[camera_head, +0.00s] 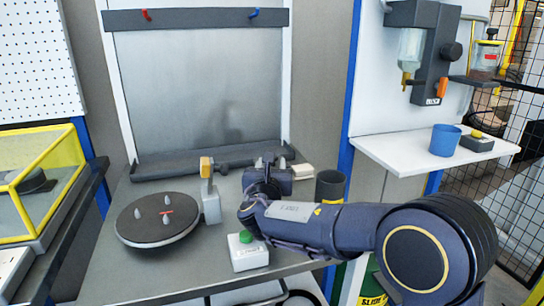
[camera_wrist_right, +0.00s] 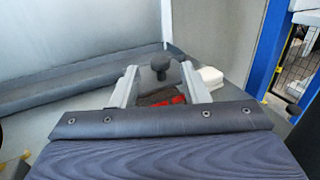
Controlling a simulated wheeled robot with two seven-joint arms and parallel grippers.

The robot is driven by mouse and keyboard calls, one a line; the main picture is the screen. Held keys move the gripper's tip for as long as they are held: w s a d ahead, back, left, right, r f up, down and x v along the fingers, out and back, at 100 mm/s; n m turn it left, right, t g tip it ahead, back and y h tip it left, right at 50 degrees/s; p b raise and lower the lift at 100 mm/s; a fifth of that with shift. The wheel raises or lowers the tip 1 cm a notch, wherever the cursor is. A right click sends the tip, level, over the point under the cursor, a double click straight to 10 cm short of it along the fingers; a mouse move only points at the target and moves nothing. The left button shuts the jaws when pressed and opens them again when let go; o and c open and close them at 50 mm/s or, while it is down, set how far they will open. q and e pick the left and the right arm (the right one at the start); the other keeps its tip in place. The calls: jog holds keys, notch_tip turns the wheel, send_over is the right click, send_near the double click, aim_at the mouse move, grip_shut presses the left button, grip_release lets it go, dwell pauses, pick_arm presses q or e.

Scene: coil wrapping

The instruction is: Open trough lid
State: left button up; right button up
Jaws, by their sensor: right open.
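My right arm comes in from the right in the head view. Its gripper (camera_head: 268,165) is over the back of the grey table, by a dark fixture. In the right wrist view the two light grey fingers (camera_wrist_right: 158,78) are spread apart. I cannot tell clearly which part is the trough lid; my gripper hides much of the fixture. My left gripper is not in view.
A dark turntable with pegs (camera_head: 157,220) and a yellow-topped grey post (camera_head: 209,192) are left of my arm. A green-button box (camera_head: 247,252) is in front. A white block (camera_head: 302,171) and dark cup (camera_head: 330,186) stand nearby. A dark ledge (camera_head: 205,160) runs behind.

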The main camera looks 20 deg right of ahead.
jog(key=x, duration=0.5)
grip_shut()
